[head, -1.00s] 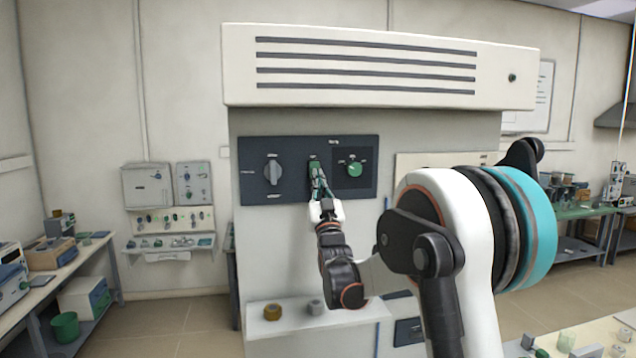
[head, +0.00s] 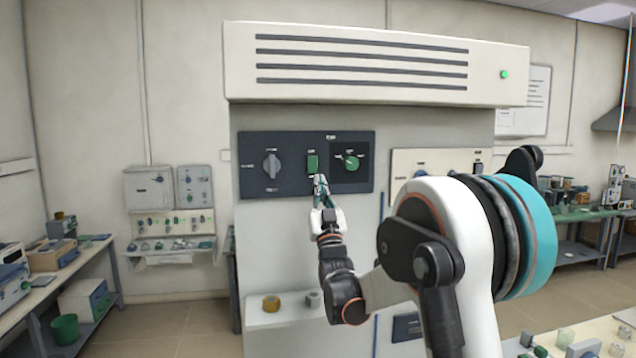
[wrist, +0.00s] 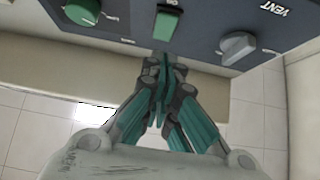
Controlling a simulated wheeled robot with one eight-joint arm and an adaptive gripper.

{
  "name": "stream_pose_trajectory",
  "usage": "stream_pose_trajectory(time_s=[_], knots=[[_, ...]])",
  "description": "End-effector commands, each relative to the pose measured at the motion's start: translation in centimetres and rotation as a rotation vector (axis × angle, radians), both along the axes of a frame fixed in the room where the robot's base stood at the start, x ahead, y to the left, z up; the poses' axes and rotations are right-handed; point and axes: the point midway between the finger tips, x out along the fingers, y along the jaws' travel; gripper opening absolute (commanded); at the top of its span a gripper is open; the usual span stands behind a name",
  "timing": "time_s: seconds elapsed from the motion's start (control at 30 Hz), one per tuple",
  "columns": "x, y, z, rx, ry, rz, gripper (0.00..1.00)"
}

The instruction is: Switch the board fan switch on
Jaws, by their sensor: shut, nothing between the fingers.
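A dark panel (head: 220,165) on the furnace front carries a green rocker switch (head: 312,164) in its middle, which I take to be the board fan switch. The switch also shows at the top of the wrist view (wrist: 167,22). My gripper (head: 320,180) is shut and empty, its fingertips just below the switch in the head view. In the wrist view my gripper (wrist: 163,62) points at the panel, with its tips near the switch's edge; I cannot tell whether they touch it. A round lamp (head: 504,74) on the hood glows green.
A grey knob (head: 271,166) sits left of the switch and a green knob (head: 352,163) right of it. A lighter panel (head: 405,160) with more controls is further right. A ledge (head: 262,318) below holds small round parts.

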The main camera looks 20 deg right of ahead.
Motion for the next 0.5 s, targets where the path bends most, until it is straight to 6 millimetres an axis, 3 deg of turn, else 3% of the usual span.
stream_pose_trajectory(time_s=[0.2, 0.5], knots=[[-2.6, 0.5, -3.8, 0.000, 0.001, 0.000, 0.00], [-4.3, 0.9, -6.0, 0.000, 0.001, 0.000, 0.00]])
